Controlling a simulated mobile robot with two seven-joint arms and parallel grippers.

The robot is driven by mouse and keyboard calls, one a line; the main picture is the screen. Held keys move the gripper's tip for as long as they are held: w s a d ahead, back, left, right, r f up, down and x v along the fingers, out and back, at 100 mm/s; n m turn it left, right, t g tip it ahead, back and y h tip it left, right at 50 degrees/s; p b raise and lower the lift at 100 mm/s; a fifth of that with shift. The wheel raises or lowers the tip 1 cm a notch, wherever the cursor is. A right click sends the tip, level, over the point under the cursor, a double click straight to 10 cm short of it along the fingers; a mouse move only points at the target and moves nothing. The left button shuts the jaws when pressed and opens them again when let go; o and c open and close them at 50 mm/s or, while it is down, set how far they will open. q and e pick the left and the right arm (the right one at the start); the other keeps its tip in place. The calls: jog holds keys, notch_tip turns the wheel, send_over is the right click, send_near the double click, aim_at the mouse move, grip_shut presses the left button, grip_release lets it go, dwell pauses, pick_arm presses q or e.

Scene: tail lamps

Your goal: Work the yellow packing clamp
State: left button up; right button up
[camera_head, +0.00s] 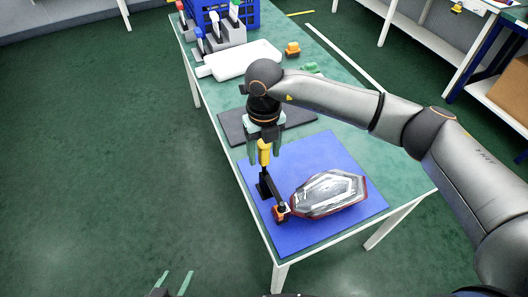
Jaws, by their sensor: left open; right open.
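The yellow packing clamp (264,153) stands near the left edge of the blue mat (300,238), its yellow handle upright above a black base. A dark arm runs from it to an orange-red block (280,213) at the end of the lamp. The tail lamp (328,193), clear with red edges, lies on the mat. My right gripper (264,157) points down with its open fingers on either side of the yellow handle; I cannot tell whether they touch it. My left gripper (172,284) is open and empty at the bottom edge, clear of the table.
A dark grey pad (233,128) lies behind the mat. Further back are a white board (243,60), an orange clamp (292,49), a green piece (310,68), grey blocks with coloured handles (222,36) and a blue crate (247,17). The floor to the left is free.

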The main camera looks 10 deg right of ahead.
jog(key=shift+f, duration=0.5)
grip_shut()
dwell(1.2)
